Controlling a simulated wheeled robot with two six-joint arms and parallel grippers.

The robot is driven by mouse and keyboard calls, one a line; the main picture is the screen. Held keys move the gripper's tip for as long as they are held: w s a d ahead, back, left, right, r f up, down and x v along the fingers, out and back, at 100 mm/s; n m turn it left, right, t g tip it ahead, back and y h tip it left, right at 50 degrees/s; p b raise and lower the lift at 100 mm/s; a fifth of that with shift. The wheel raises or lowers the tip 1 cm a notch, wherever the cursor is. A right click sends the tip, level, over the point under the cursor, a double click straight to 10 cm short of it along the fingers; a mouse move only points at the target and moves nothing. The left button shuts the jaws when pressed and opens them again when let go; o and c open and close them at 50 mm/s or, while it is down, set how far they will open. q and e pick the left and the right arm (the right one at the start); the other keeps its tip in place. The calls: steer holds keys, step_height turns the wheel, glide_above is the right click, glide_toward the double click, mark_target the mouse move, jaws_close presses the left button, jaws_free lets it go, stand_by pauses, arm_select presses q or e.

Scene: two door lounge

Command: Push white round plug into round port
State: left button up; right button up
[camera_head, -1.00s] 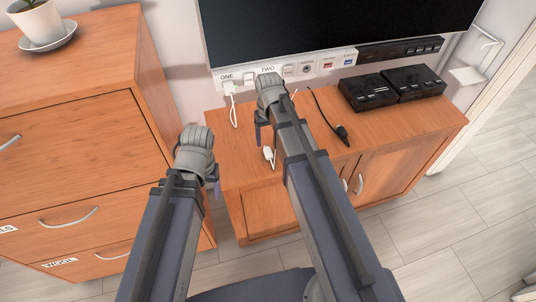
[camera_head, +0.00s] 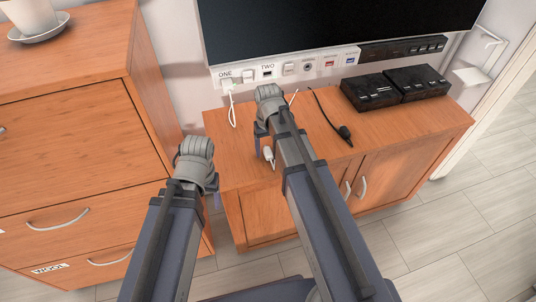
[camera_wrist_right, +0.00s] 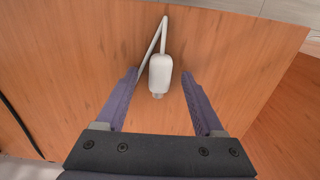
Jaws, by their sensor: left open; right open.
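A white plug (camera_head: 268,153) lies on the wooden cabinet top, partly hidden by my right arm in the head view. In the right wrist view the white plug (camera_wrist_right: 160,75) lies between the fingers, apart from both, its cable folded away from its far end. My right gripper (camera_wrist_right: 160,100) is open around it; it also shows in the head view (camera_head: 264,143). A dark round port (camera_head: 308,67) sits in the white wall panel (camera_head: 255,82) under the screen. My left gripper (camera_head: 213,190) is open and empty, in front of the cabinet's left side.
Another white plug (camera_head: 227,86) sits at the panel's left end under "ONE". A black plug with cable (camera_head: 345,132) lies right of my right arm. Two black boxes (camera_head: 395,88) stand at the right. A drawer unit (camera_head: 70,130) stands at the left.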

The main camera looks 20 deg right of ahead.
mark_target(268, 150)
jaws_close()
stand_by(0.4)
arm_select(q)
steer(key=shift+r, duration=0.15)
arm_select(e)
steer(key=shift+r, duration=0.2)
arm_select(q)
step_height(268, 150, up, 10)
steer(key=p, duration=1)
arm_select(e)
step_height(268, 150, up, 10)
steer(key=shift+f, duration=0.15)
arm_select(q)
steer(key=shift+c, duration=0.2)
